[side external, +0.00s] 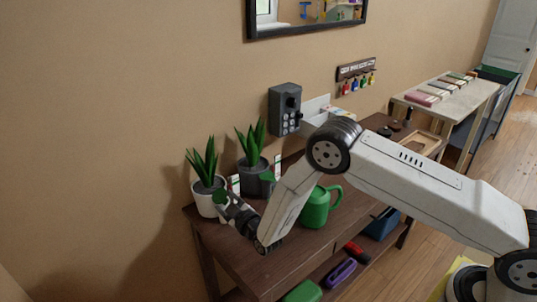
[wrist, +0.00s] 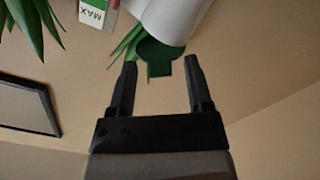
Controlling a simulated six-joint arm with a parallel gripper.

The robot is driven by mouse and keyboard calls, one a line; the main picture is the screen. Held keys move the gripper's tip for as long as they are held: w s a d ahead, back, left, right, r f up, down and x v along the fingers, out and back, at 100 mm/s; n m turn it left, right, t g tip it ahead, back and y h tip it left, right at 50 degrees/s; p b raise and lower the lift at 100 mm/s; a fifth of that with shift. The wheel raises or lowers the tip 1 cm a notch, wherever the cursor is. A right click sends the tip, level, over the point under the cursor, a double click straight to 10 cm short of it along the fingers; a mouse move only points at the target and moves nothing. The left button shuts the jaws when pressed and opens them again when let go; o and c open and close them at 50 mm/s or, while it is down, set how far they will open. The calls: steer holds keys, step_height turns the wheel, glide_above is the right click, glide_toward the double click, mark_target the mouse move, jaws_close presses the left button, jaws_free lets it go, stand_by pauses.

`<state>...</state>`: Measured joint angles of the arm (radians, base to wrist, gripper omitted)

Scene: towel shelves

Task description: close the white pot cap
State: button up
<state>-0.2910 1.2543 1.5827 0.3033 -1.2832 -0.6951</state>
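The white pot (side external: 204,206) stands at the left end of the dark wooden table and holds a spiky green plant (side external: 202,166). A green cap (side external: 219,196) sits at the pot's right side, partly hidden by my gripper (side external: 224,205). In the wrist view the white pot (wrist: 172,20) is at the top. The green cap (wrist: 160,56) with its tab stands out from the pot's edge. My gripper (wrist: 160,72) is open, with its fingertips on either side of the cap's tab. I cannot tell whether either finger touches it.
A dark grey pot (side external: 262,186) with a similar plant stands right of the white pot. A white card marked MAX (wrist: 92,14) is close by. A green watering can (side external: 316,207) stands behind my arm. The wall is close behind the pots.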

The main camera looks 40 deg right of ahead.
steer(key=shift+s+f, duration=0.1)
steer(key=shift+s, duration=0.1)
steer(key=s, duration=0.7)
steer(key=shift+s, duration=0.25)
stand_by(0.4)
